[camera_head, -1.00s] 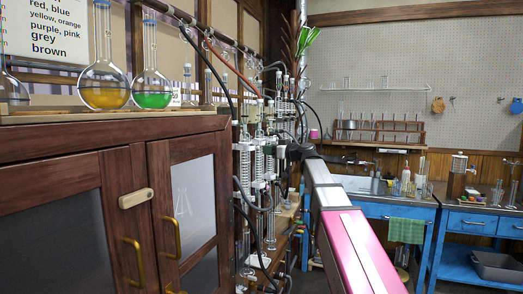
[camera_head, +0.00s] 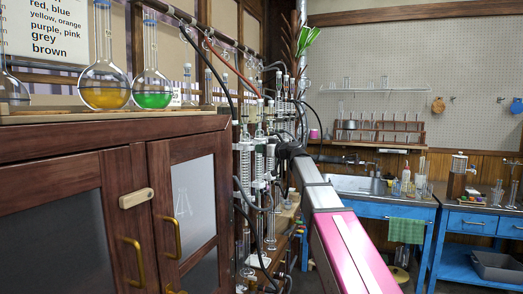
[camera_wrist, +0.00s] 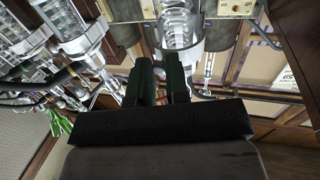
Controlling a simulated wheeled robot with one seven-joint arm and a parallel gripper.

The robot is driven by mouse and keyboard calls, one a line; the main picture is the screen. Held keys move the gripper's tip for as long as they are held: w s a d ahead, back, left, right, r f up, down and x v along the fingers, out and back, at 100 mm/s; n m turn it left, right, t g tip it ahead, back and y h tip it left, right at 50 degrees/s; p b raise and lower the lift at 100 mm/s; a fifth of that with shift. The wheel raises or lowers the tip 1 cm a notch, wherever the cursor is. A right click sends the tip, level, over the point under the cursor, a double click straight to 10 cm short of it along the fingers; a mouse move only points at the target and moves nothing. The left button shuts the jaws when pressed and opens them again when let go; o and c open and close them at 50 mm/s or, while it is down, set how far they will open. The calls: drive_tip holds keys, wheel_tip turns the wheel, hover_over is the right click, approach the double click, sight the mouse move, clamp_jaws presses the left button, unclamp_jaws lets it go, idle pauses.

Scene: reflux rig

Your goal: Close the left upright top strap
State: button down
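The reflux rig's upright glass condensers (camera_head: 258,165) stand in a cluster along the wall in the head view. In the wrist view a coiled glass upright (camera_wrist: 178,22) stands just beyond my fingers, with a pale grey ring-shaped band (camera_wrist: 188,48) around it. Another glass upright with grey bands (camera_wrist: 78,38) is at the left. I cannot tell which band is the left upright top strap, or whether it is closed. My gripper (camera_wrist: 162,70) has its two dark fingers slightly apart, close to the pale band; contact is unclear. In the head view my dark wrist hides part of the rig.
A wooden cabinet (camera_head: 80,160) with flasks on top fills the left front. Black hoses (camera_head: 215,75) hang across the rig. A blue bench with a sink (camera_head: 360,185) stands behind my arm, and another blue bench (camera_head: 475,215) is at the right.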

drive_tip(key=shift+w, duration=0.15)
drive_tip(key=shift+w+a+n+g+y, duration=0.2)
drive_tip(key=shift+w+n+g+y, duration=0.4)
drive_tip(key=shift+n+g, duration=0.65)
drive_tip(key=shift+w+a+n+g+y, duration=0.2)
drive_tip(key=shift+w+n+g+y, duration=0.4)
drive_tip(key=shift+g, duration=1.1)
drive_tip(key=shift+w+a+n+g+y, duration=0.2)
drive_tip(key=shift+w+n+g+y, duration=0.3)
drive_tip(key=shift+n+g, duration=0.8)
drive_tip(key=shift+w+g, duration=0.1)
drive_tip(key=shift+g, duration=0.25)
drive_tip(key=c, duration=1.1)
unclamp_jaws()
drive_tip(key=d, duration=0.7)
drive_tip(key=s+d, duration=0.1)
drive_tip(key=d, duration=0.2)
drive_tip(key=shift+d, duration=0.35)
